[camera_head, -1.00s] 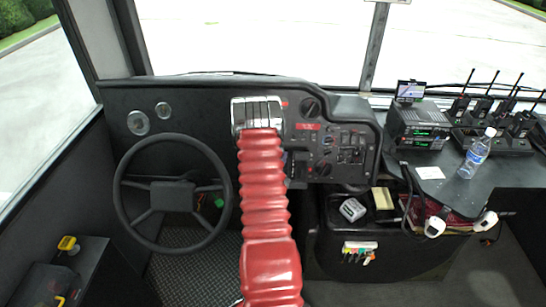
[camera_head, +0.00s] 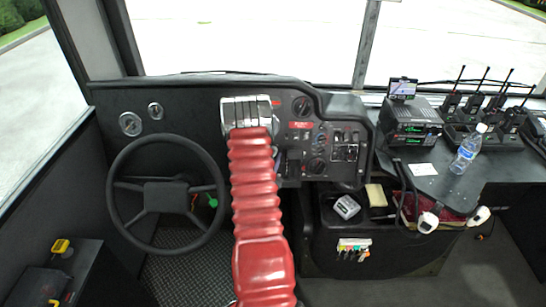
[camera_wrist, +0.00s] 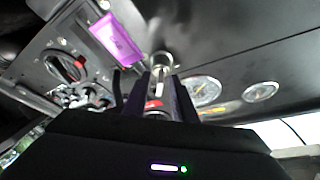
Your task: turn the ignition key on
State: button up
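In the wrist view, a silver metal piece (camera_wrist: 161,63), which looks like the ignition switch or key, stands out from the dark dashboard just ahead of my fingertips. My gripper (camera_wrist: 160,78) points at it with its dark fingers apart, one on each side of its line. A small red part (camera_wrist: 153,105) shows between the fingers; I cannot tell what it belongs to. Contact with the silver piece is not clear. In the head view, my red-sleeved arm and silver wrist cover the fingers and the key.
The steering wheel (camera_head: 157,141) is left of my arm. A switch panel (camera_head: 345,136) is to the right. In the wrist view, round gauges (camera_wrist: 204,90) lie right of the fingers and a purple label (camera_wrist: 116,39) left. A bottle (camera_head: 467,150) and radios stand on the right console.

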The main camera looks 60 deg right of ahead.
jog(key=shift+a, duration=0.1)
jog(key=s+a, duration=0.2)
jog(key=a, duration=1.1)
jog(key=shift+s+a, duration=0.25)
jog(key=shift+s, duration=0.1)
